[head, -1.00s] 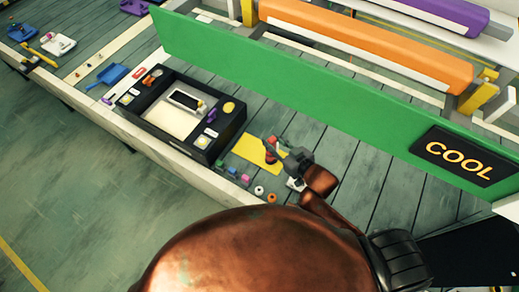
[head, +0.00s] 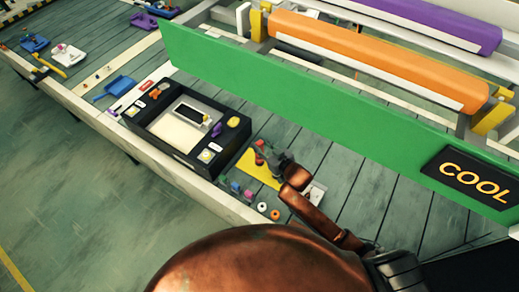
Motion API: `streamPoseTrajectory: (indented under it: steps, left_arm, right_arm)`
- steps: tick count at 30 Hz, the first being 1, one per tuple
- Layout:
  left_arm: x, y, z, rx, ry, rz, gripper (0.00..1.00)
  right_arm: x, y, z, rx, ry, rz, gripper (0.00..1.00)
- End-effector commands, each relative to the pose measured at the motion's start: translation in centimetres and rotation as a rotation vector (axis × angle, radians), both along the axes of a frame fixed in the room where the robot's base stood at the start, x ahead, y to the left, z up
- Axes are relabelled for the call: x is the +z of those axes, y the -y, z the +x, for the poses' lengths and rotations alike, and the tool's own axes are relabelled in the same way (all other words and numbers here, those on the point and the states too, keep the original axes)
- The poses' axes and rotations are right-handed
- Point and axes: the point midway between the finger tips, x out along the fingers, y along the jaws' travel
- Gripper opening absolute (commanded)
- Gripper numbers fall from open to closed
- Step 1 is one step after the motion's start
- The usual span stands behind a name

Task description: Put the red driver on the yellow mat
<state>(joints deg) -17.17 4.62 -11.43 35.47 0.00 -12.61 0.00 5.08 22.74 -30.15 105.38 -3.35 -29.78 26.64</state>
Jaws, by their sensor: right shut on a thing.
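The yellow mat (head: 248,169) lies on the grey slatted bench, to the right of the dark tray. My right gripper (head: 264,160) is over the mat and covers part of it. It is shut on the red driver (head: 259,146), whose red part shows at the fingers. The rest of the driver is hidden by the gripper. I cannot tell whether the driver touches the mat. My left gripper is out of view.
The dark tray (head: 181,158) with a white panel stands left of the mat. Several small coloured pieces, an orange ring (head: 275,214) and a white ring (head: 262,206) lie in front of it. A green board (head: 310,118) marked COOL runs along behind.

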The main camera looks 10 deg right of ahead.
Motion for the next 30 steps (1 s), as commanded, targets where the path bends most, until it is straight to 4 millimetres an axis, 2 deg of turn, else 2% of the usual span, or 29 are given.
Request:
streamPoseTrajectory:
  steps: [3, 9, 22, 23, 30]
  left_arm:
    - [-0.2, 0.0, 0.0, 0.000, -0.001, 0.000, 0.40]
    - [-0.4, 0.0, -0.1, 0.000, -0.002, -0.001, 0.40]
    - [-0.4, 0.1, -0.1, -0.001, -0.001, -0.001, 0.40]
    - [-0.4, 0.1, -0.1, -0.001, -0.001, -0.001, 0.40]
    - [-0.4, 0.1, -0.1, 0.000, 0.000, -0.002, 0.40]
  right_arm:
    - [-0.6, -0.3, 0.8, 0.001, 0.005, 0.001, 0.00]
    - [-3.2, -0.2, 0.6, 0.001, 0.003, 0.001, 0.00]
    - [-3.8, -0.2, 0.6, 0.002, 0.004, 0.001, 0.00]
    - [-4.0, -0.2, 0.5, 0.001, -0.001, 0.000, 0.26]
    - [-4.0, -0.1, 0.5, 0.001, -0.001, 0.000, 0.43]
